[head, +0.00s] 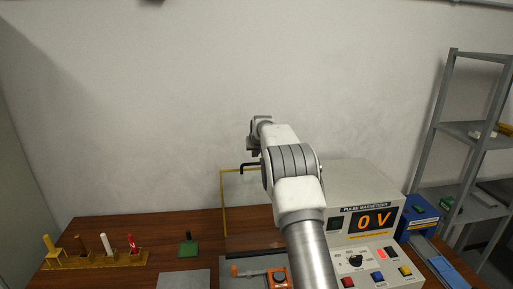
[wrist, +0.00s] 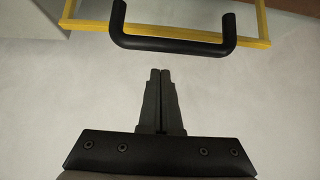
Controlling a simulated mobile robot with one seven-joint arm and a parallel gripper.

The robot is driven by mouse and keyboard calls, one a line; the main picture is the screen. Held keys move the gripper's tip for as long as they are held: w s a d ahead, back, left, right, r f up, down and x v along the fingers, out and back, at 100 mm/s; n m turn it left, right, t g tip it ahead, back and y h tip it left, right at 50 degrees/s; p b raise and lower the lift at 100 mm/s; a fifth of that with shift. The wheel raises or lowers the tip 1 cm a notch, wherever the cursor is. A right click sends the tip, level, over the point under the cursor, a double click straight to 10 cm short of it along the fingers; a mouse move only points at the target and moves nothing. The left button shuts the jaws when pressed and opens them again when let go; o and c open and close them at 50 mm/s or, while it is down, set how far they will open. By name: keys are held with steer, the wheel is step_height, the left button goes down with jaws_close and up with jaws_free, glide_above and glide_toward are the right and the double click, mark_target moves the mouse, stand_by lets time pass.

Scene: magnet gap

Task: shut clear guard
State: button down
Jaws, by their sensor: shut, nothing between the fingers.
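The clear guard (head: 224,202) has a thin yellow frame and stands raised, roughly upright, behind the bench equipment. Its black bar handle (head: 249,166) is at the top edge. My arm hides the right part of the guard. In the wrist view the handle (wrist: 172,45) runs across the top, joined to the yellow frame (wrist: 225,8). My gripper (wrist: 160,72) is shut and empty, its fingertips pointing at the handle with a visible gap in the picture.
The grey magnetizer box (head: 372,219) reads "0 V" and stands right of my arm. A yellow rack (head: 95,260) with several tools and a green block (head: 188,249) are on the left of the wooden table (head: 95,226). Grey shelves (head: 440,125) stand at right.

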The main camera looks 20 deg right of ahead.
steer(key=shift+s+a+r, duration=0.1)
steer(key=shift+s+a, duration=0.05)
steer(key=shift+s, duration=0.4)
steer(key=shift+s+a, duration=0.1)
steer(key=shift+s, duration=0.45)
steer(key=shift+s+a, duration=0.15)
steer(key=shift+s, duration=0.65)
steer(key=shift+s+f, duration=0.1)
steer(key=shift+f, duration=0.1)
